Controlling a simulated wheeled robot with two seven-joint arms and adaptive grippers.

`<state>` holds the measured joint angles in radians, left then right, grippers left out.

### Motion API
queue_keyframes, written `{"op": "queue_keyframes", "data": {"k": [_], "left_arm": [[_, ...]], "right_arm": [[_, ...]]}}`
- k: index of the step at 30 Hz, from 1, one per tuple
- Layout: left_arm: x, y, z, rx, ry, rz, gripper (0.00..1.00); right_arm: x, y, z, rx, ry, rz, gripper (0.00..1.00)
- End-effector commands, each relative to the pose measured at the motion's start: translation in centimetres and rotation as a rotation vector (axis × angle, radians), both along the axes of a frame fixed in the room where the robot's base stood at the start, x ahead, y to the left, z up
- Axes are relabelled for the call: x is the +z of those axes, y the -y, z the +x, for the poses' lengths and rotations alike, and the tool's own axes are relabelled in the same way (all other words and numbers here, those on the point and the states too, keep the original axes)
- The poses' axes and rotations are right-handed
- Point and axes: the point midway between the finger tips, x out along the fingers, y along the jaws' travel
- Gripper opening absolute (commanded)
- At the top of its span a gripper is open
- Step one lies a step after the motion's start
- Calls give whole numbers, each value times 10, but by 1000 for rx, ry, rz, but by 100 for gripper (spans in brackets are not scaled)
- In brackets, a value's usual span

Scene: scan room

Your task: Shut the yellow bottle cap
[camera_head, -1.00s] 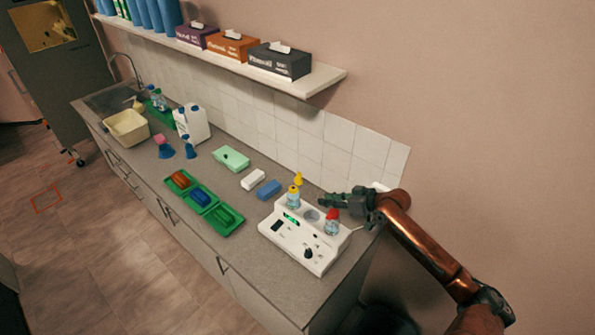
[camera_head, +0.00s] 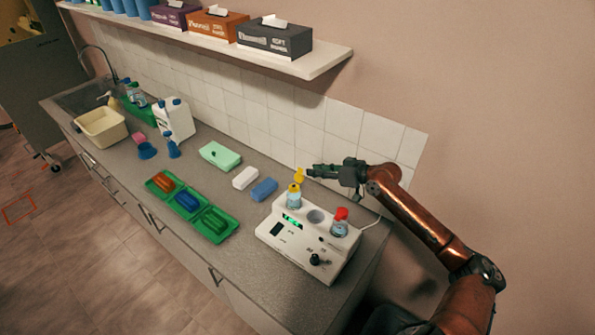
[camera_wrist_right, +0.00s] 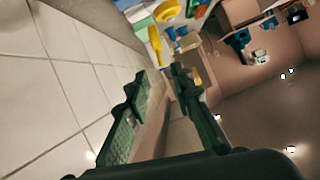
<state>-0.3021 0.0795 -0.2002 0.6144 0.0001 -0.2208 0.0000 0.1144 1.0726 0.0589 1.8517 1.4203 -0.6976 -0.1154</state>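The yellow-capped bottle (camera_head: 294,197) stands upright in the left part of a white device (camera_head: 305,245). Its yellow cap lid (camera_head: 299,175) is flipped up, standing above the bottle neck. My right gripper (camera_head: 311,171) is just to the right of the raised lid, fingers pointing left, and looks apart from it. In the right wrist view, the two dark fingers (camera_wrist_right: 157,75) are spread with an empty gap between them. A yellow part (camera_wrist_right: 155,45), apparently the lid, shows just beyond the fingertips. My left gripper is not in view.
A red-capped bottle (camera_head: 340,223) stands at the device's right, below my right arm. Blue (camera_head: 264,190) and white (camera_head: 245,178) blocks lie left of the device. A tiled wall (camera_head: 345,120) is close behind, and a shelf (camera_head: 330,62) with tissue boxes hangs above.

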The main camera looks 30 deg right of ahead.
Motion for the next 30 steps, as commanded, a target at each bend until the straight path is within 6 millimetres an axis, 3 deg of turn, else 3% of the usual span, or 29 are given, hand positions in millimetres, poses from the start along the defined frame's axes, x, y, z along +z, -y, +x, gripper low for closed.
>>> {"op": "queue_keyframes", "data": {"k": [15, 26, 30], "left_arm": [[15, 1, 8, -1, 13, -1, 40], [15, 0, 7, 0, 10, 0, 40], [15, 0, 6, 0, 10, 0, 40]], "right_arm": [[-23, -29, 57, 0, 1, 2, 22], [-27, -32, 62, 0, 0, -1, 22], [-27, -32, 62, 0, 0, -1, 14]]}}
